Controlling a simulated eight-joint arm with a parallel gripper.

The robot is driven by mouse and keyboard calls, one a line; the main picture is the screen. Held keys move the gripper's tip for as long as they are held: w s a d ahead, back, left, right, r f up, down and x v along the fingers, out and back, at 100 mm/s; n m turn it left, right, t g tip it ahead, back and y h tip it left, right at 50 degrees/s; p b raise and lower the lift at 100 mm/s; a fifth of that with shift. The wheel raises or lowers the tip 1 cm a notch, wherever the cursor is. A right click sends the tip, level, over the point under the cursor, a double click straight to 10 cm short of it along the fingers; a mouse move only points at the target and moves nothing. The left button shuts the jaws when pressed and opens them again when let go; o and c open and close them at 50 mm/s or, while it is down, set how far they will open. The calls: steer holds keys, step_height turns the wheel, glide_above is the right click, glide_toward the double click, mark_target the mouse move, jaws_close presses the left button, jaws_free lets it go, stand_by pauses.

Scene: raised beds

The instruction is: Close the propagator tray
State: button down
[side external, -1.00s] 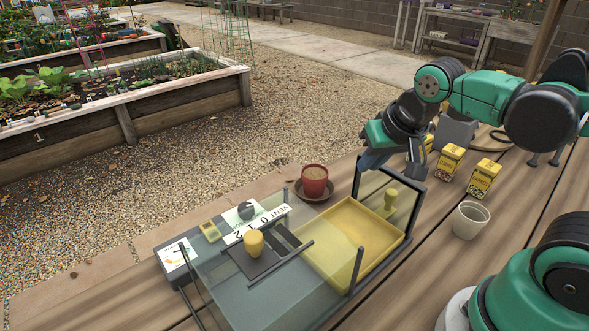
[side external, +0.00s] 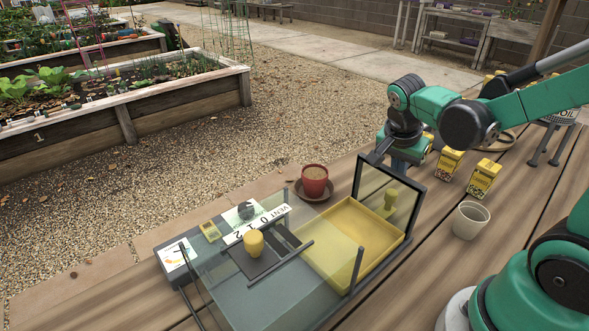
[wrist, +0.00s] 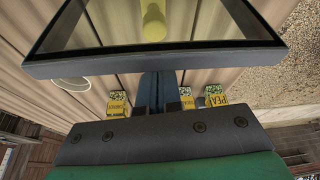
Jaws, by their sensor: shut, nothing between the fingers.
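The yellow propagator tray (side external: 345,243) extends out of the right end of the clear-topped grey propagator (side external: 262,290). A dark-framed clear panel (side external: 424,200) stands upright at the tray's outer end, with a yellow knob (side external: 389,200) showing through it. My gripper (side external: 400,164) is shut and empty at the panel's top edge, on the side toward the seed packets; its lower part is hidden behind the frame. In the wrist view, my shut fingers (wrist: 157,92) are close to the frame bar (wrist: 110,66), with the knob (wrist: 153,22) beyond; I cannot tell whether they touch.
A red cup (side external: 314,182) on a saucer stands behind the propagator. A pale pot (side external: 470,220) stands right of the panel. Yellow seed packets (side external: 484,179) stand behind my gripper. The plank table right of the tray is partly clear.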

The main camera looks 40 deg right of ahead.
mark_target(371, 216)
steer(key=shift+x, duration=2.05)
steer(key=a, duration=0.8)
steer(key=shift+a, duration=0.2)
